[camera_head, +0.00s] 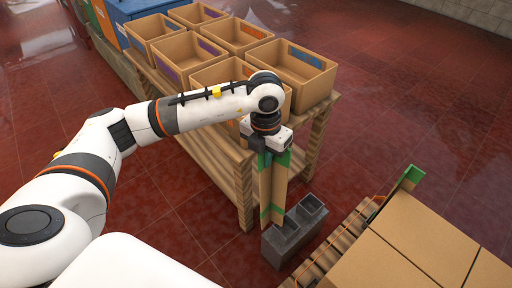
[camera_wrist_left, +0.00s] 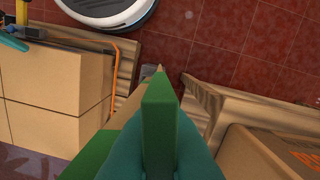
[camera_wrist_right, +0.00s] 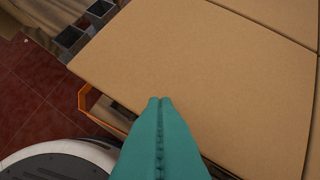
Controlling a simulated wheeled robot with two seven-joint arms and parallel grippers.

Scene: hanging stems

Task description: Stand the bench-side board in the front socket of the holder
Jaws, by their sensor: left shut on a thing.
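The board (camera_head: 272,185) is a brown, folded strip with green ends. My left gripper (camera_head: 266,148) is shut on its upper green end and holds it roughly upright. The board's green end (camera_wrist_left: 160,105) fills the middle of the left wrist view. The grey holder (camera_head: 297,232) stands low beside the bench, with two square sockets. My right gripper (camera_wrist_right: 160,102) is shut and empty above cardboard.
A wooden bench (camera_head: 240,185) carries several open cardboard bins (camera_head: 290,72). Large cardboard boxes (camera_head: 425,240) sit on a pallet (camera_head: 335,240) at the right. Another green-ended board (camera_head: 408,178) stands at the boxes' far corner. Red floor is clear behind.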

